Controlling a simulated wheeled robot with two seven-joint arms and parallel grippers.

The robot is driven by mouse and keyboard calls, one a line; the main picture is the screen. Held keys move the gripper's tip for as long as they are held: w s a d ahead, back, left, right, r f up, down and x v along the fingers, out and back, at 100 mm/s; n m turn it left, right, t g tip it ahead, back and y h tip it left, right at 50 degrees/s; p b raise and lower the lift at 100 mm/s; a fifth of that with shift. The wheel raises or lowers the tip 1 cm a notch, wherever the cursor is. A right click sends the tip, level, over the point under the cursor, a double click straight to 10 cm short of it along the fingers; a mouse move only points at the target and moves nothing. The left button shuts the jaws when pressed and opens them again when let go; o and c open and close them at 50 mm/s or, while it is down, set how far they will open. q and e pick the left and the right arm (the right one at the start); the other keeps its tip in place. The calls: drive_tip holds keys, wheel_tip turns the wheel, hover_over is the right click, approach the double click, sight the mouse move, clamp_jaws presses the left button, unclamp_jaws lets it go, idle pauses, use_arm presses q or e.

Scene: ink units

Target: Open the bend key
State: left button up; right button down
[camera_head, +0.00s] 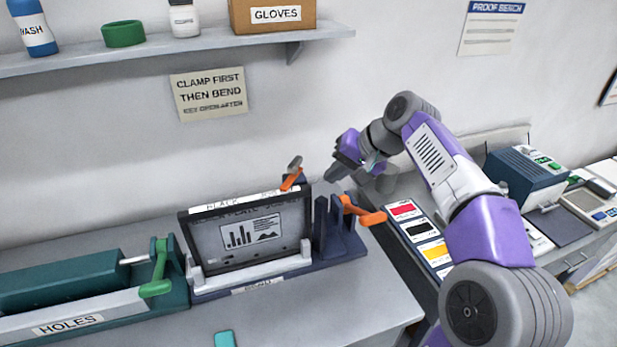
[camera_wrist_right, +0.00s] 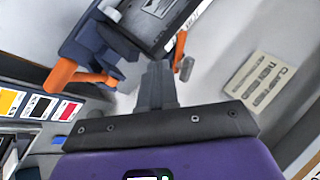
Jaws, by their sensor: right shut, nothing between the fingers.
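A blue bending unit (camera_head: 345,240) at the back of the bench has two orange parts, and I cannot tell which is the bend key. One is a short orange lever with a grey knob (camera_head: 292,178), sticking up behind the dark framed plate (camera_head: 250,235); it also shows in the right wrist view (camera_wrist_right: 182,58). The other is an orange handle (camera_head: 363,212) on the right, also in the right wrist view (camera_wrist_right: 80,75). My right gripper (camera_head: 335,172) is shut and empty, above and behind the unit, apart from both; its fingers show in the right wrist view (camera_wrist_right: 157,78). My left gripper is out of view.
A green unit labelled HOLES (camera_head: 75,295) with a green lever stands left of the framed plate. A shelf (camera_head: 180,48) with bottles and a box runs along the wall above. Colour cards (camera_head: 418,235) lie on the right bench. The front bench is mostly clear.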

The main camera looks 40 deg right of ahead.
sight(292, 173)
drive_tip(key=w+f+m, duration=0.1)
drive_tip(key=w+f, duration=0.1)
drive_tip(key=w, duration=0.1)
drive_tip(key=w+a+f+m+y+b, duration=0.1)
drive_tip(key=w+f, duration=0.1)
drive_tip(key=f, duration=0.1)
drive_tip(key=w+f, duration=0.2)
drive_tip(key=w, duration=0.1)
drive_tip(key=shift+w+a+f+m+t+y, duration=0.15)
drive_tip(key=shift+w+m+t+y, duration=0.15)
drive_tip(key=shift+m+t+y, duration=0.1)
drive_tip(key=shift+w+a, duration=0.3)
drive_tip(key=shift+w, duration=0.15)
drive_tip(key=shift+d, duration=0.1)
